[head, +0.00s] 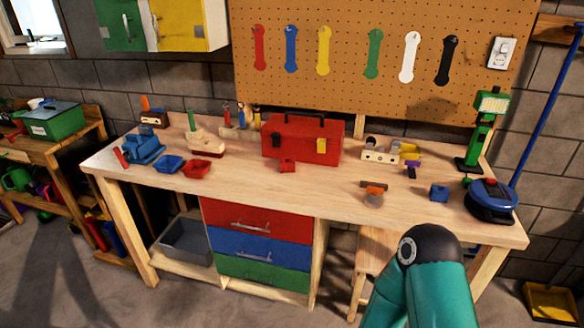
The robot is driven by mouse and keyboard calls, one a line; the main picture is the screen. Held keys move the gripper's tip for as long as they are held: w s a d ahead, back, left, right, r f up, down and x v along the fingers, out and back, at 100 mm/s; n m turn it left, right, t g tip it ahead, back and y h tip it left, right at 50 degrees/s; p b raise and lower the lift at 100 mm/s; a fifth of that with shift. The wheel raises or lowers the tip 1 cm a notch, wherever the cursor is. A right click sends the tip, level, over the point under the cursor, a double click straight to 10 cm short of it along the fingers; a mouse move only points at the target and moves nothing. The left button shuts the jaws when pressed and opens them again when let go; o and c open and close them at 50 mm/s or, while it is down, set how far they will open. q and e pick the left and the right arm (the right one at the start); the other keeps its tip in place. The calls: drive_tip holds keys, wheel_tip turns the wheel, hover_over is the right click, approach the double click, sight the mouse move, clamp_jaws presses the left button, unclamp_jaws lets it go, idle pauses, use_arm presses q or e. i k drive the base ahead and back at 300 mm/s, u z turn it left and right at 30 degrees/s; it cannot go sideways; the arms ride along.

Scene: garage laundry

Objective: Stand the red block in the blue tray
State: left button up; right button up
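A small red block (287,165) sits on the workbench top, just in front of the red toolbox. It looks like a short cube with a notch or darker mark on its top. The blue tray (167,164) is a small, shallow dish on the left part of the bench, to the left of the red block. It looks empty. A matching red tray (196,170) lies right beside it. Neither gripper shows; only a teal link of my arm is visible at the lower right.
The red toolbox (302,138) stands at the bench's back middle. A blue block (439,193) and a blue round device (491,200) are at right. The front middle of the bench (300,190) is clear.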

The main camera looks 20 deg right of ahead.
sight(169, 165)
drive_tip(key=z, duration=0.1)
drive_tip(key=i, duration=1)
drive_tip(key=u, duration=0.1)
